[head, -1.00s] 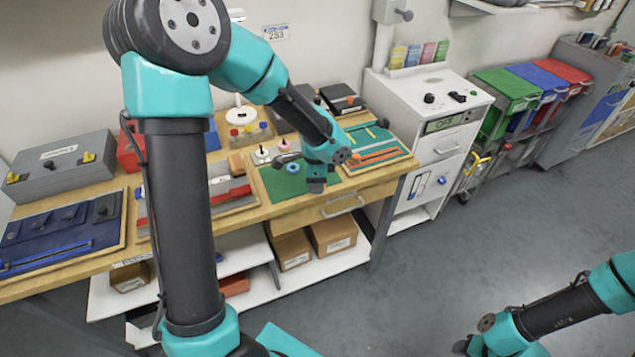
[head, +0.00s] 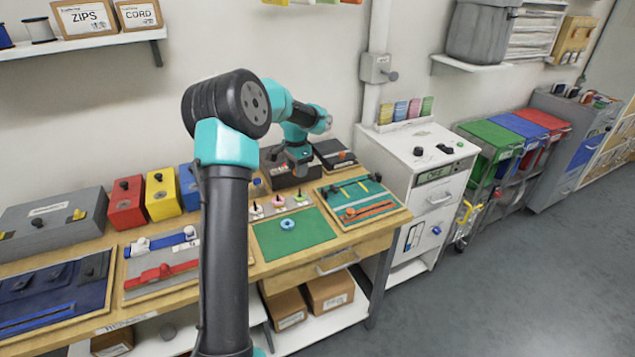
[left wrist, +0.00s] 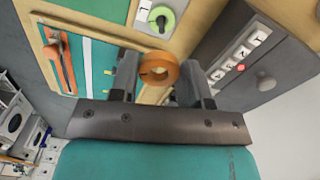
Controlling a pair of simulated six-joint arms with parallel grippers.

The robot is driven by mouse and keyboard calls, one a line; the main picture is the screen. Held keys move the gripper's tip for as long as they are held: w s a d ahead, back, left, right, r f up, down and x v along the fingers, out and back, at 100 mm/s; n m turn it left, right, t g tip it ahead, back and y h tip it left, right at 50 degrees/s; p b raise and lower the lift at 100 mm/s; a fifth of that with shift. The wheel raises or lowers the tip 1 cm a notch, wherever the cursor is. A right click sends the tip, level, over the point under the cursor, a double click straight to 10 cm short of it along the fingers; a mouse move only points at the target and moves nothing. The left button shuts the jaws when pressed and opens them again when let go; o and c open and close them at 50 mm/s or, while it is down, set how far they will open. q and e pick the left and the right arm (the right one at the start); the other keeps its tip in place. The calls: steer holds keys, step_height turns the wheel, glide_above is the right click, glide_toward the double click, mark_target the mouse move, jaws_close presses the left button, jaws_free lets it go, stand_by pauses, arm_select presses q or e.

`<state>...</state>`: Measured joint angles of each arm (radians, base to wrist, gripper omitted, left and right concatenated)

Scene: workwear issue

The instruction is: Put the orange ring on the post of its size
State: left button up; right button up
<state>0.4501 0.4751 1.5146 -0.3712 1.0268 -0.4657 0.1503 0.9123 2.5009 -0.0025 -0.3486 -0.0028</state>
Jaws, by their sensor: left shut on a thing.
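The orange ring (left wrist: 158,70) is between the fingers of my left gripper (left wrist: 155,78), which is shut on it. In the head view my left gripper (head: 299,165) is above the back of the bench, in front of a dark box; I cannot make out the ring there. A lime green ring (left wrist: 167,13) lies around a dark-topped peg on a white plate, beyond the orange ring in the left wrist view. Small white plates with posts (head: 278,204) stand behind the green mat (head: 310,238). A blue ring (head: 288,223) lies on the mat. My right gripper is out of view.
The dark box (head: 278,176) with white labels stands close to my left gripper. A teal tool board (head: 340,191) with orange tools lies right of the mat. Red and yellow boxes (head: 162,190) stand at the left. Most of the green mat is bare.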

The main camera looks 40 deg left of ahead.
arm_select(q)
steer(key=shift+a+r, duration=0.1)
steer(key=shift+a, duration=0.05)
stand_by(0.3)
steer(key=shift+f, duration=3.1)
steer(key=shift+f, duration=0.9)
stand_by(0.4)
steer(key=o, duration=1.3)
steer(key=shift+o, duration=0.2)
step_height(320, 180, up, 7)
stand_by(1.1)
